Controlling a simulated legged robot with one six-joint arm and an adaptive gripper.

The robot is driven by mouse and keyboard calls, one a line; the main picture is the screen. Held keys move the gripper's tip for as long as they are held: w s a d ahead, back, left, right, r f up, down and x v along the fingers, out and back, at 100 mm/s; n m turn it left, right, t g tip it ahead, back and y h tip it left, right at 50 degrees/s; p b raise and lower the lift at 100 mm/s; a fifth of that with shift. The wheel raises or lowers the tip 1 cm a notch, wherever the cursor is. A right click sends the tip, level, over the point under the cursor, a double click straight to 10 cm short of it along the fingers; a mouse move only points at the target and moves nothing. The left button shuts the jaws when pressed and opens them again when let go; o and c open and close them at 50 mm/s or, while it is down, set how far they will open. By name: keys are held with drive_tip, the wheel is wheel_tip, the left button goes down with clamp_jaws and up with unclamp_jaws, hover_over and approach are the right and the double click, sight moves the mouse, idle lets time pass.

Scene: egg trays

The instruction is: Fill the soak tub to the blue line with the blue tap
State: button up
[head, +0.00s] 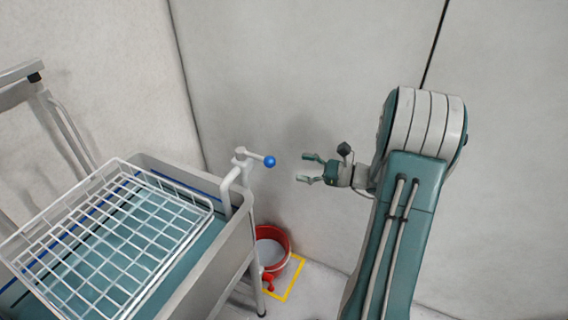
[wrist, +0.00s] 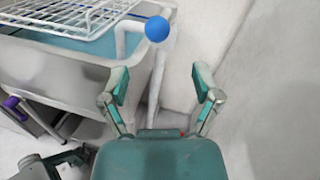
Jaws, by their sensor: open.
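The soak tub (head: 247,236) is a grey basin at the left of the head view, with a blue line (head: 190,184) on its inner wall and teal inside. In the wrist view the tub (wrist: 60,62) is at upper left. A white tap stands at its right edge, with a blue ball (head: 270,161) on its lever; the ball also shows in the wrist view (wrist: 157,29). My gripper (head: 305,169) is open and empty, a short way right of the blue ball and apart from it. In the wrist view the ball lies beyond the fingers. The water level is hard to tell.
A white wire basket (head: 158,272) sits over the tub. A red bucket (head: 287,244) stands on the floor inside a yellow marked square (head: 294,289), behind the tub's right end. Padded pale walls close off the back. A purple-handled item (wrist: 11,102) is at the lower left of the wrist view.

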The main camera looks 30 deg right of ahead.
drive_tip(key=v, duration=0.3)
idle(1.8)
drive_tip(key=s+a+r+n+g+h, duration=0.1)
drive_tip(key=s+a+r+n+g, duration=0.3)
drive_tip(key=a, duration=0.5)
drive_tip(key=s+a+r+n+g+h, duration=0.1)
drive_tip(key=s+a+n+g+h, duration=0.1)
drive_tip(key=a+n+g, duration=0.5)
drive_tip(key=s+a+r+n+t+h, duration=0.2)
drive_tip(key=s+a+r+n+h, duration=0.1)
drive_tip(key=s+n+h, duration=0.2)
drive_tip(key=s+a+r+n+t+h, duration=0.2)
drive_tip(key=s+n+h, duration=0.3)
drive_tip(key=n, duration=0.3)
drive_tip(key=shift+s+a+r+n, duration=0.3)
drive_tip(key=shift+s+a+r, duration=0.15)
drive_tip(key=shift+s, duration=0.15)
